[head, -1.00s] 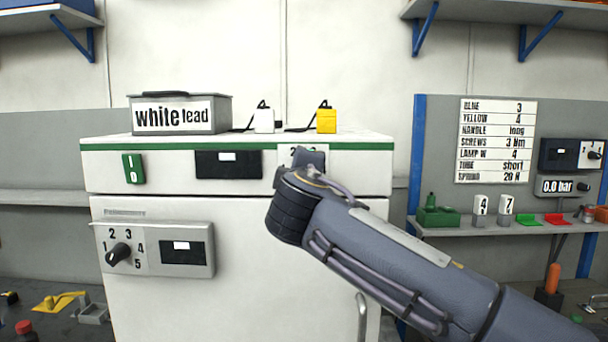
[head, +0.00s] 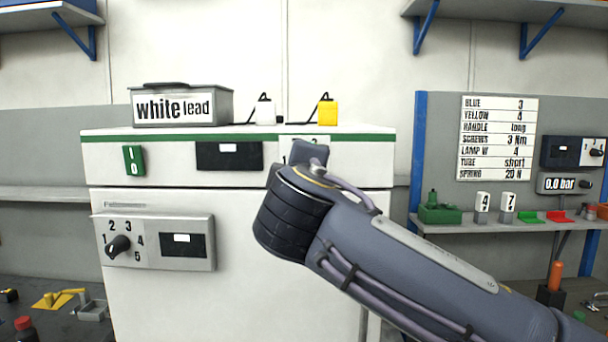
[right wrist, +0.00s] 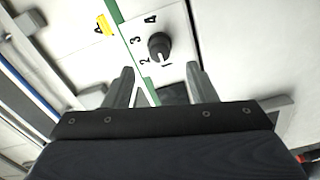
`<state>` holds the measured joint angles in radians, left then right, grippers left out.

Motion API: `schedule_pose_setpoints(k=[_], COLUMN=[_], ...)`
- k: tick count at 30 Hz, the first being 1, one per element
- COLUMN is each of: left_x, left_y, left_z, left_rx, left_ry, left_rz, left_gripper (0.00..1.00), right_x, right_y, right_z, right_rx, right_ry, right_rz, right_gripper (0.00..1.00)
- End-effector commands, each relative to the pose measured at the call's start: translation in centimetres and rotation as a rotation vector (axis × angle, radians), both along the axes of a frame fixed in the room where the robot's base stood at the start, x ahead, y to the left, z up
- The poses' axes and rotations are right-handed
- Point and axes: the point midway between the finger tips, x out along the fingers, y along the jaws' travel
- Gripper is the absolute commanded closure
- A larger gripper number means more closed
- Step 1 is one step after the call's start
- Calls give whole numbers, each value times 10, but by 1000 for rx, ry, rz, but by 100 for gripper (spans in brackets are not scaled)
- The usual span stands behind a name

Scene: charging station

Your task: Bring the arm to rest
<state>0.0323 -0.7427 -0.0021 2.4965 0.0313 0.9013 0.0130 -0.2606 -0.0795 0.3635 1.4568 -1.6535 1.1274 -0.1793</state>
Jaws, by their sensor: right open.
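My right arm (head: 400,255) comes in from the lower right of the head view and stands in front of the white charging station (head: 255,270). My right gripper (right wrist: 161,74) shows in the right wrist view with its two fingers apart and nothing between them. Beyond the fingertips is a black dial knob (right wrist: 160,46) on a white plate with numbers 1 to 4; the gripper is apart from it. In the head view my arm hides most of that plate (head: 297,142), and the right gripper cannot be seen. My left gripper is in neither view.
A "white lead" box (head: 222,106), a white plug (head: 264,111) and a yellow plug (head: 327,112) are on the station top. A lower dial panel (head: 210,262) juts from its front. A shelf (head: 520,229) with small parts is at the right.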

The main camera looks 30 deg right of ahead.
Motion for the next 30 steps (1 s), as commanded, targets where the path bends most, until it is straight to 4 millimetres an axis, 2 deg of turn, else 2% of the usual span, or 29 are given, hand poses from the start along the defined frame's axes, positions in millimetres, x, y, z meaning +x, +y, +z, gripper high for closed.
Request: schedule_pose_setpoints(k=[4,17,20,23,26,30], left_x=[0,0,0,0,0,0], left_y=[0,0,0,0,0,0], left_z=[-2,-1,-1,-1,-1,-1], left_rx=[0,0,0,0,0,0], left_ry=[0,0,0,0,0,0], left_rz=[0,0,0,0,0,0], left_gripper=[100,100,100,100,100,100], right_x=[-6,-5,-6,-11,-26,-64], right_y=[3,3,1,-6,-15,-22], right_z=[0,0,-7,-39,-97,-197], right_rx=[0,-1,14,78,214,500], right_ry=[1,1,16,81,192,364], right_rz=[0,0,2,11,20,8], right_gripper=[48,48,48,48,48,48])
